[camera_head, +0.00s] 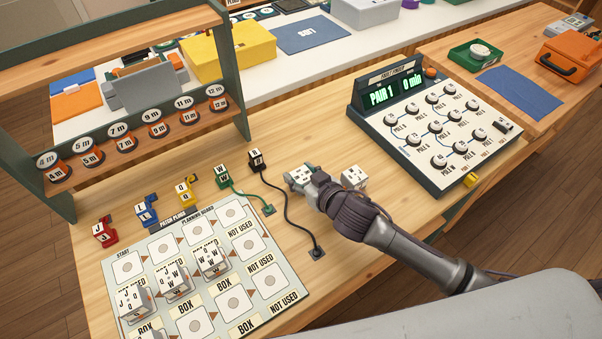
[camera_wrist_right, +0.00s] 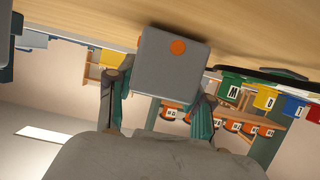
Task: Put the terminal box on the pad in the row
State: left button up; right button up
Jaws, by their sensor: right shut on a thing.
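My right gripper (camera_head: 312,184) is shut on a small pale box (camera_head: 298,175) above the wooden table, right of the planning board; I take it for the terminal box. In the right wrist view this box (camera_wrist_right: 170,75) is grey with an orange dot, between the two fingers (camera_wrist_right: 160,105). A similar white box (camera_head: 354,177) is just right of the gripper. The planning board (camera_head: 262,236) has rows of pale square pads, such as an empty one (camera_head: 233,304). Several labelled boxes (camera_head: 210,258) stand on other pads. My left gripper is not in view.
Coloured patch plugs (camera_head: 146,214) stand behind the board. A black plug (camera_head: 256,160) has a cable running to the table near my gripper.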

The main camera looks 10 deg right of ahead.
jog(key=shift+f, duration=0.2)
jog(key=o, duration=1.2)
jog(key=shift+r, duration=0.1)
